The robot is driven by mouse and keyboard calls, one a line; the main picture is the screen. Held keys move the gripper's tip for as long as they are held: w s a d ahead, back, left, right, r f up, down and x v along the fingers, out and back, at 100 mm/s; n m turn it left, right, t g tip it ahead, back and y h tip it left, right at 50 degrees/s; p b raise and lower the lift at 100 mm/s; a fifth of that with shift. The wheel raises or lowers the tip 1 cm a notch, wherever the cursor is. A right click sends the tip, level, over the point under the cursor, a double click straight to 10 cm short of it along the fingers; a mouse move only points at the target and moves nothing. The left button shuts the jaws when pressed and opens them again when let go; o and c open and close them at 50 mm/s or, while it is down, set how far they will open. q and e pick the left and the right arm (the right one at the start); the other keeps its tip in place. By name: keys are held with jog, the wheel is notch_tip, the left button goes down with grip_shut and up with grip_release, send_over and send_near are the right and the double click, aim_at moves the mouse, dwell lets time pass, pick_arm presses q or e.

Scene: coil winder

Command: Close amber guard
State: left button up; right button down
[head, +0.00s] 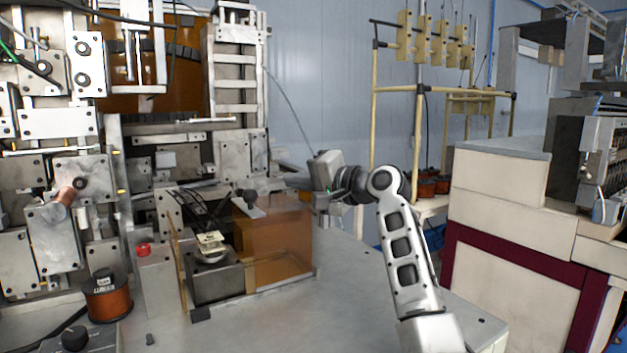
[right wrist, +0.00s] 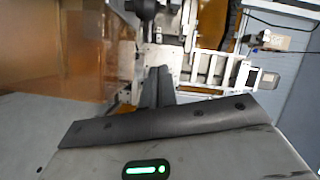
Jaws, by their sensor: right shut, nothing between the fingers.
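The amber guard (head: 280,243) is a see-through orange-brown box-like cover on the machine table, right of a small grey metal block. A dark knob (head: 250,197) stands at its top left. In the right wrist view the guard (right wrist: 60,55) fills the upper left. My right gripper (head: 297,181) is just above and behind the guard's right top corner, pointing left toward the machine. In the right wrist view its dark fingers (right wrist: 155,88) are together and empty, apart from the guard as far as I can tell. My left gripper is not in view.
The winding machine (head: 60,120) fills the left, with another amber panel (head: 150,75) high at the back. A copper wire spool (head: 107,298) and a control box with a dial (head: 75,340) are at front left. The table (head: 270,325) is clear in front of the guard.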

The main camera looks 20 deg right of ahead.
aim_at(271, 210)
jog(key=x, duration=0.2)
jog(key=shift+w+a, duration=0.25)
jog(key=shift+w, duration=0.05)
jog(key=shift+s+a+f+p, duration=0.15)
jog(key=shift+a+f+p, duration=0.05)
jog(key=shift+a, duration=0.3)
jog(key=shift+s+a+f+p, duration=0.2)
jog(key=shift+a, duration=0.3)
jog(key=shift+s+a+f, duration=0.2)
jog(key=shift+s+a, duration=0.05)
jog(key=shift+a, duration=0.35)
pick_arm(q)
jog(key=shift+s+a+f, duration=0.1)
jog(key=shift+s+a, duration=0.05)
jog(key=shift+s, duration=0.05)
pick_arm(e)
jog(key=shift+s+a+f, duration=0.1)
jog(key=shift+a, duration=0.05)
